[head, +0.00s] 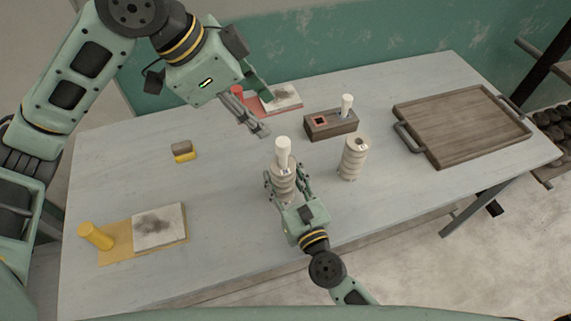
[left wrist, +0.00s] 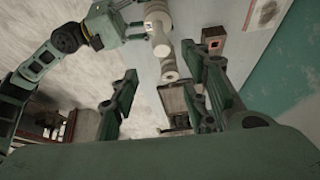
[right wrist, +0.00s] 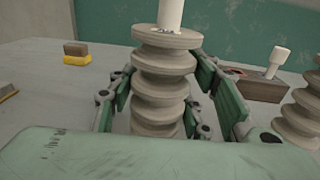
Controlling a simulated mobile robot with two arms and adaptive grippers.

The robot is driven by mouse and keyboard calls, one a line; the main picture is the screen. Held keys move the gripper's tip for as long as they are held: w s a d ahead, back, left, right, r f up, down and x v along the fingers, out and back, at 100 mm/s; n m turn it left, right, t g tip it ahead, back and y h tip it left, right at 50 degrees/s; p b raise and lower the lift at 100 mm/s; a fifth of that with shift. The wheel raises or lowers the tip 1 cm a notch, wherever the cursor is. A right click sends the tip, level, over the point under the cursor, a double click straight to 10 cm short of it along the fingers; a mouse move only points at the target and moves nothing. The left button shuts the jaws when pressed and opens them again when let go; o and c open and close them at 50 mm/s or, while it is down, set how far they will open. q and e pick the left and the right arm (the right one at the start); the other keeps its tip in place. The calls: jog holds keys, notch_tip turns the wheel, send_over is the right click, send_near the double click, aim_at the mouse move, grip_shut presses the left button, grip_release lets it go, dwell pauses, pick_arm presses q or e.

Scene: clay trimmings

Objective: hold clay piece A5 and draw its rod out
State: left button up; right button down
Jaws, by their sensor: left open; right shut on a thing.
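A ribbed beige clay piece (head: 284,186) stands upright near the table's front, a white-topped rod (head: 283,152) sticking up from its top. The small label on it is too small to read. My right gripper (head: 287,194) is shut around this clay piece; the right wrist view shows its fingers on both sides of the ribs (right wrist: 165,87). The rod top (right wrist: 171,14) is cut off there. My left gripper (head: 262,113) is open and empty, above the table behind and left of the rod, apart from it. Its spread fingers show in the left wrist view (left wrist: 162,70).
A second ribbed clay piece (head: 353,160), with an open hole on top, stands just right. A wooden block (head: 330,126) behind holds a white-topped rod (head: 346,105) beside a red-rimmed square opening. A wooden tray (head: 455,137) lies right. Red and yellow boards lie behind and front left.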

aim_at(282, 151)
pick_arm(q)
jog(key=s+d+f+m+t+y, duration=0.25)
jog(key=s+d+m+y, duration=0.35)
jog(key=m, duration=0.6)
jog(key=w+f+m, duration=0.1)
jog(key=w+f, duration=0.1)
jog(key=f, duration=0.1)
jog(key=w+a+f+m+t, duration=0.1)
jog(key=w+f+m, duration=0.1)
jog(key=w+f, duration=0.1)
jog(key=w+f+m+t+y, duration=0.1)
jog(key=w+f+m, duration=0.1)
jog(key=f, duration=0.3)
jog(key=shift+w+a, duration=0.15)
jog(key=shift+w, duration=0.35)
grip_shut()
jog(key=shift+r, duration=0.1)
